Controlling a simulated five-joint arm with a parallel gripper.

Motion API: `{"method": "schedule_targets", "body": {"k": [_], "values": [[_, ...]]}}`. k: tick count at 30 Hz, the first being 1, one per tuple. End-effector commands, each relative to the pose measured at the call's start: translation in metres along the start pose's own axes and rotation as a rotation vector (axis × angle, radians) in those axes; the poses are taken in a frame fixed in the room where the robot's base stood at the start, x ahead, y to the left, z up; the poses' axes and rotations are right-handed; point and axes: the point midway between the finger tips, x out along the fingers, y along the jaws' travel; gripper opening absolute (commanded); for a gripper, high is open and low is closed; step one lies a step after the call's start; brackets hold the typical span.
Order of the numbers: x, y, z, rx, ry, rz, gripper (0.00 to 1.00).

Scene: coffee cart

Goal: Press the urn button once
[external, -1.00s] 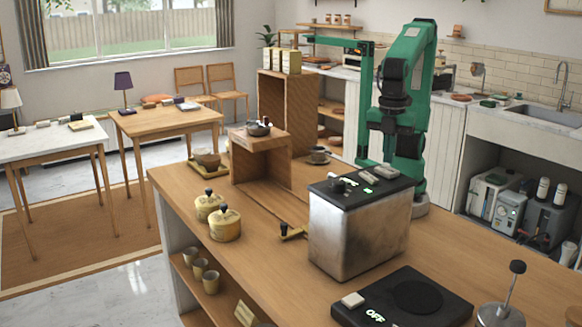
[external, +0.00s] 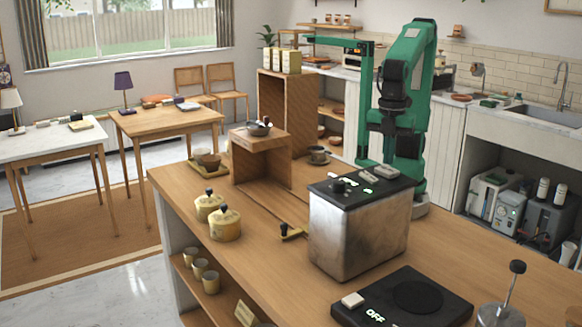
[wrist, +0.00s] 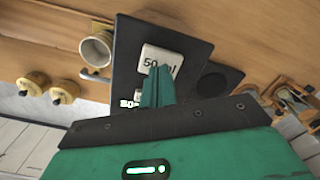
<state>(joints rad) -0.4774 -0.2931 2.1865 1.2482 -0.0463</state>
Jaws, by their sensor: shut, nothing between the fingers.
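The urn (external: 360,235) is a brushed-metal box with a black top, standing on the wooden counter. Pale buttons (external: 385,172), a dark knob and small green lit readouts show on its top. In the wrist view a pale button marked "50 ml" (wrist: 160,58) sits on a black panel (wrist: 128,70), with green lit characters at the panel's lower edge. My gripper (wrist: 157,72) is shut and empty; its green fingertips overlap the lower part of that button in the picture. I cannot tell whether they touch it. The fingers hide what lies under them.
A black hot plate (external: 415,297) reading "OFF" stands in front of the urn. Two yellow jars (external: 225,226) stand to the left, and a wooden stand (external: 262,158) with a bowl is behind them. A cup (external: 318,155) is behind the urn.

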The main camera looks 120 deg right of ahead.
Motion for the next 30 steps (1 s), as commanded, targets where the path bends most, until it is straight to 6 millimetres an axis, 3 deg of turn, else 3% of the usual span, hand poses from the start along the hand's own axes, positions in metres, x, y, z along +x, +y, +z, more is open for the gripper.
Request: {"method": "schedule_targets", "body": {"k": [30], "values": [[0.018,0.0,0.0,0.0,0.0,0.0,0.0]]}}
